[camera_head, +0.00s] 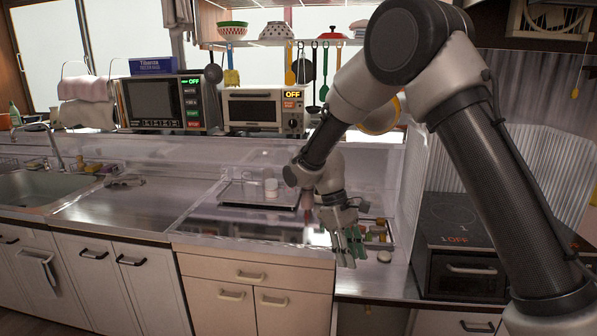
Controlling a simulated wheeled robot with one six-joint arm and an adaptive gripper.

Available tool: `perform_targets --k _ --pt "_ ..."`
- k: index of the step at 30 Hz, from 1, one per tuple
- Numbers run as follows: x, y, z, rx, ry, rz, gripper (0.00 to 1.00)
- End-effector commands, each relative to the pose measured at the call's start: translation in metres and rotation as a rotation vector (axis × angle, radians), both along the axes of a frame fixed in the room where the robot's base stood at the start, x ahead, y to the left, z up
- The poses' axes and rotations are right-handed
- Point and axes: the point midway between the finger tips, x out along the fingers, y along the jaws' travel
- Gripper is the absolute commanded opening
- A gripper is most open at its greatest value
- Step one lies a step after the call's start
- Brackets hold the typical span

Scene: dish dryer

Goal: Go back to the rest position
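My gripper (350,256) hangs at the end of my arm, over the front right part of the counter, pointing down. Its fingers with green pads look spread apart, and I see nothing held between them. The dish dryer (205,226) is a clear-walled box on the counter, to the left of and behind the gripper. Inside it a tray (232,200) holds clear glasses (251,188) and a whitish cup (271,188). My arm hides part of the dryer's right side.
A small white round thing (384,257) lies right of the gripper. A stove (450,225) stands at the right, a sink (40,187) at the far left. A microwave (165,103) and toaster oven (262,110) stand behind. Utensils hang below a shelf with bowls (276,32).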

Motion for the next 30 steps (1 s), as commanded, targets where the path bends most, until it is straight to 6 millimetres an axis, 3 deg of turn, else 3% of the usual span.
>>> perform_targets --k 1,3,12,22,25,30 --pt "-0.008 -0.016 0.021 0.019 -0.035 -0.053 0.33" --pt "-0.022 -0.037 0.045 0.043 -0.080 -0.129 0.33" --pt "-0.098 -0.122 0.122 0.149 -0.268 -0.391 0.33" --pt "-0.191 -0.192 0.166 0.253 -0.497 -0.581 0.33" --pt "-0.207 -0.206 0.180 0.279 -0.587 -0.626 0.33" --pt "-0.218 -0.222 0.208 0.313 -0.726 -0.682 0.33"
